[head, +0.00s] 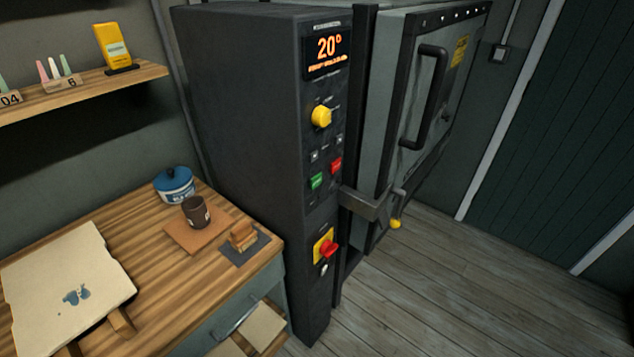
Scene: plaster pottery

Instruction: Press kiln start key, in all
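The kiln's dark control panel (250,110) stands upright in the middle of the head view. Its display (327,50) reads 20° in orange, with a smaller line below too small to read. Under it are a yellow knob (321,117), a green key (317,181) and a red key (336,166) side by side. Their labels are too small to read. A red rotary switch on a yellow plate (326,247) sits lower down. The kiln door (420,100) with its black handle is shut. Neither of my grippers is in view.
A wooden bench (145,240) on the left holds a plaster slab (65,285), a blue lidded jar (174,184), a dark cup (196,212) on a brown tile and a small wooden block (243,236). A drawer below it (240,325) stands open. Plank floor (450,290) lies clear at right.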

